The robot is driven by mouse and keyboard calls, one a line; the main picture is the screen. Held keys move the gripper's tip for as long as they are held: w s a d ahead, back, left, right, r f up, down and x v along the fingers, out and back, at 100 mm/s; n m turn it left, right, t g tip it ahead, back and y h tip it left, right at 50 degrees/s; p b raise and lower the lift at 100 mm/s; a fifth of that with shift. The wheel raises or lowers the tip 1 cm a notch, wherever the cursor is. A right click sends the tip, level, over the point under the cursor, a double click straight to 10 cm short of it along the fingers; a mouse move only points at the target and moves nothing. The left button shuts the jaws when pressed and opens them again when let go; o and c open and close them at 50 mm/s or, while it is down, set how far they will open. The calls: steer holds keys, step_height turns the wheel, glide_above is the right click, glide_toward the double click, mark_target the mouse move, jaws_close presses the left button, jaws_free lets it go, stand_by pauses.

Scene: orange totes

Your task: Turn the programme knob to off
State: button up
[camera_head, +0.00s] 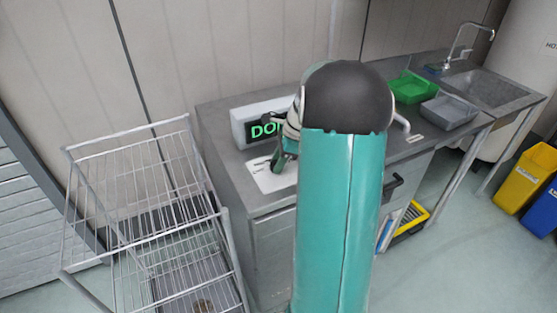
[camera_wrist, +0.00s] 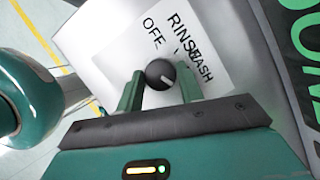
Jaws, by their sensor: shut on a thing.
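The programme knob (camera_wrist: 160,74) is a round dark knob with a pale pointer line, on a white label plate (camera_wrist: 105,45) that reads OFF, RINSE and WASH. The pointer line slants to the lower right in the wrist view, away from the word OFF. My gripper (camera_wrist: 161,84) is shut on the knob, with one green finger on each side. In the head view my gripper (camera_head: 283,157) is low over the white plate (camera_head: 268,176) on the grey worktop. The knob is hidden there.
A display box (camera_head: 262,121) with partly hidden green letters stands just behind the plate. A wire rack (camera_head: 150,210) stands to the left. A green tray (camera_head: 411,86), a grey tray (camera_head: 449,111) and a sink (camera_head: 487,90) lie to the right.

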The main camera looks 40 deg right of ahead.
steer(key=shift+n, duration=0.3)
steer(key=n+g, duration=0.1)
steer(key=n, duration=0.3)
steer(key=n+g+y, duration=0.1)
steer(key=n, duration=0.1)
steer(key=shift+w+g, duration=0.25)
steer(key=shift+g, duration=0.05)
steer(key=n+g, duration=0.1)
steer(key=n, duration=0.2)
steer(key=n+g, duration=0.1)
steer(key=n, duration=0.2)
steer(key=shift+w+n, duration=0.15)
steer(key=shift+n, duration=0.25)
steer(key=n+g+h, duration=0.1)
steer(key=n, duration=0.2)
steer(key=shift+a+n+g, duration=0.15)
steer(key=shift+n+g, duration=0.15)
steer(key=n+h, duration=0.1)
steer(key=n, duration=0.2)
steer(key=shift+w+n+g, duration=0.1)
steer(key=shift+n+g, duration=0.2)
steer(key=shift+g, duration=0.1)
steer(key=n+h, duration=0.1)
steer(key=n, duration=0.2)
steer(key=n+h, duration=0.1)
steer(key=n, duration=0.2)
steer(key=shift+a+h, duration=0.2)
steer(key=shift+h, duration=0.2)
steer(key=o, duration=1)
